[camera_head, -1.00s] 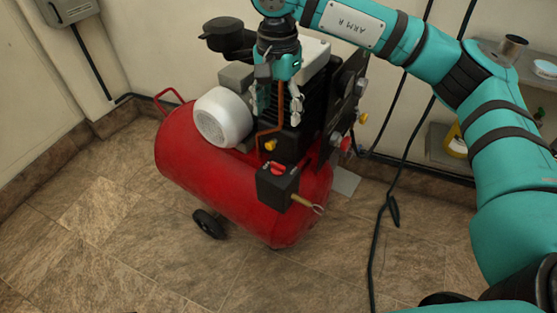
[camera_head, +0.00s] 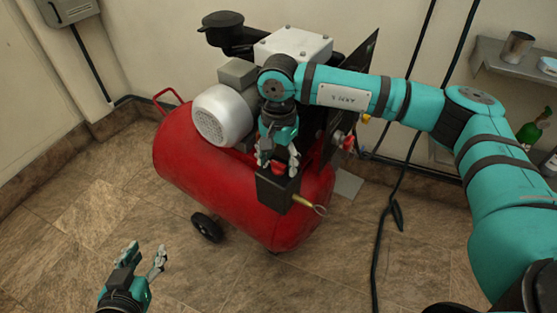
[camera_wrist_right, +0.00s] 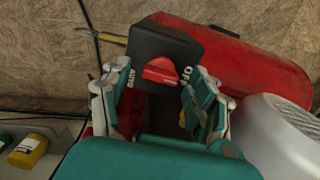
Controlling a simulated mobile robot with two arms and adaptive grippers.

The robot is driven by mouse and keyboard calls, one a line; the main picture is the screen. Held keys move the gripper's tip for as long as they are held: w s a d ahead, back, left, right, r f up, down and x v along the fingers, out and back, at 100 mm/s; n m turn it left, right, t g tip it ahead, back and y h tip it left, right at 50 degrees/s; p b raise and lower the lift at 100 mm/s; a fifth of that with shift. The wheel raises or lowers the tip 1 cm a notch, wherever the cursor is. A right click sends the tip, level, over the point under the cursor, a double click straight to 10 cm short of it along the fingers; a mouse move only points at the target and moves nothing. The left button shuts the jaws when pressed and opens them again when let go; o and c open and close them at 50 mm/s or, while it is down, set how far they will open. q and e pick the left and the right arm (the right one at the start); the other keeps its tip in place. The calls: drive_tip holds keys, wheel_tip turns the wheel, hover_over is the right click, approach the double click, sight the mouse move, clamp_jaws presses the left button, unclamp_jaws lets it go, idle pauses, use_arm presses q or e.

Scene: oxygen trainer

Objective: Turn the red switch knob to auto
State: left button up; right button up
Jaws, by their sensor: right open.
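The red switch knob (camera_wrist_right: 160,71) sits on a black switch box (camera_wrist_right: 165,40) at the end of the red compressor tank (camera_head: 215,180). The wrist view shows "AUTO" to the left of the knob and "OFF" to its right. I cannot tell for sure which label the knob points to. In the head view the knob (camera_head: 279,168) is partly hidden by my right gripper (camera_head: 278,165). That gripper is open above the box, with one finger on each side of the knob, apart from it in the wrist view (camera_wrist_right: 155,100). My left gripper (camera_head: 142,252) is open and empty over the floor.
A brass fitting with a ring (camera_head: 308,204) sticks out from the box. The white motor housing (camera_head: 224,115) and the white-topped pump (camera_head: 293,45) stand on the tank. A black cable (camera_head: 385,240) lies on the floor at right. Shelves (camera_head: 500,65) hold a can and a bottle.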

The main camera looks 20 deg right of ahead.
drive_tip(key=c, duration=1.2)
drive_tip(key=shift+o, duration=0.2)
drive_tip(key=shift+m, duration=0.4)
drive_tip(key=m, duration=0.3)
drive_tip(key=shift+m, duration=0.3)
drive_tip(key=m, duration=0.4)
drive_tip(key=shift+m, duration=0.3)
drive_tip(key=m, duration=0.3)
drive_tip(key=shift+m, duration=0.3)
use_arm(q)
drive_tip(key=s+a+f+g+y+p, duration=0.1)
drive_tip(key=s+f+g, duration=0.2)
drive_tip(key=s+f, duration=0.1)
drive_tip(key=shift+s+a+g, duration=0.3)
drive_tip(key=shift+a+g, duration=0.1)
use_arm(e)
drive_tip(key=shift+m, duration=2.7)
use_arm(q)
drive_tip(key=shift+f, duration=0.15)
